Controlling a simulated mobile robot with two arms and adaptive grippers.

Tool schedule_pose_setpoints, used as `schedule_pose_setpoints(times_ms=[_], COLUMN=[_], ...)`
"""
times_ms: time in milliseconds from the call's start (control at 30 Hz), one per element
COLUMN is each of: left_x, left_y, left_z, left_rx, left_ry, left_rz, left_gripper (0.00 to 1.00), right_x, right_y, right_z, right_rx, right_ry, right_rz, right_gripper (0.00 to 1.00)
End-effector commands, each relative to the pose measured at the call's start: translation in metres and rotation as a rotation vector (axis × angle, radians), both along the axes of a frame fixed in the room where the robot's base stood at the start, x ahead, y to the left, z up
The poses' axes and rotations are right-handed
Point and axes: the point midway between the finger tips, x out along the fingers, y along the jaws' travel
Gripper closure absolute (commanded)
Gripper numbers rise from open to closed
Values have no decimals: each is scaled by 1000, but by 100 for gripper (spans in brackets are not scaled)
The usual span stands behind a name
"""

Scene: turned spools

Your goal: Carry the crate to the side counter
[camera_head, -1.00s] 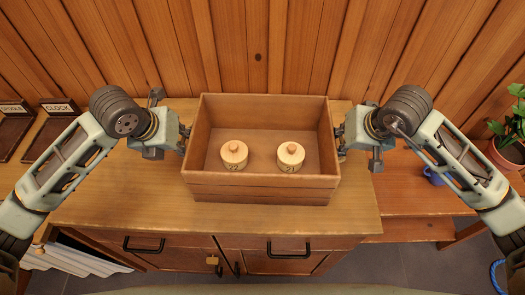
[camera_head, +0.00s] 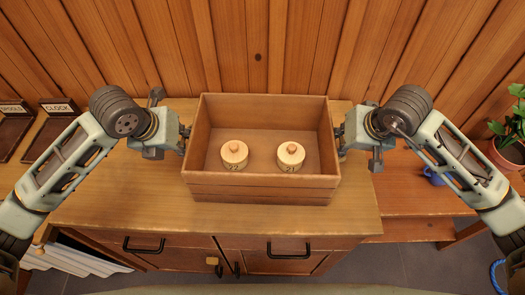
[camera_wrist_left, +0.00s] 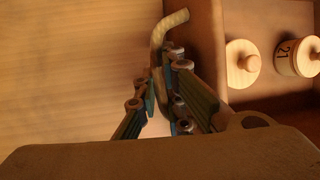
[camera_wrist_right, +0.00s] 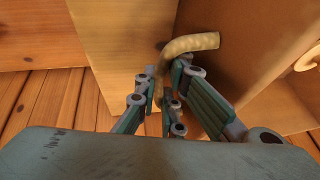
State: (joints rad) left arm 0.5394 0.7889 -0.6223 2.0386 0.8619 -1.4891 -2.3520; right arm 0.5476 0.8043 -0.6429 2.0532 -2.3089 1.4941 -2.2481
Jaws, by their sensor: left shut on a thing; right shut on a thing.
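The wooden crate (camera_head: 262,190) is on or just above the wooden counter in the middle of the head view; I cannot tell whether it touches. Two lidded wooden spools, marked 22 (camera_head: 234,155) and 21 (camera_head: 291,157), stand upright inside it. My left gripper (camera_head: 184,139) is shut on the crate's left handle, a curved tan piece (camera_wrist_left: 160,38) in the left wrist view. My right gripper (camera_head: 341,138) is shut on the right handle, which shows in the right wrist view (camera_wrist_right: 190,43). The fingertips are partly hidden in the head view.
Two dark trays labelled SPOOLS (camera_head: 12,130) and CLOCK (camera_head: 55,122) lie at the counter's left. A lower wooden surface (camera_head: 410,195) on the right holds a blue mug (camera_head: 434,176) and a potted plant (camera_head: 508,150). A plank wall (camera_head: 290,50) stands close behind the crate.

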Motion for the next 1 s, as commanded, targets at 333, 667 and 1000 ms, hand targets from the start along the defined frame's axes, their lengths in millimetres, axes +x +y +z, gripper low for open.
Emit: schedule_pose_setpoints(times_ms=[333, 667, 1000], left_x=[2, 2, 2], left_y=[2, 3, 3], left_z=[23, 49, 51], left_rx=[2, 2, 3], left_ry=[-3, -2, -3], left_rz=[9, 10, 11], left_gripper=[100, 100, 100], right_x=[2, 2, 2], right_y=[-2, -2, -3], right_z=[23, 49, 51], right_rx=[-2, -2, -3], right_ry=[-4, -3, -3], right_rz=[-8, -9, -10], right_gripper=[100, 100, 100])
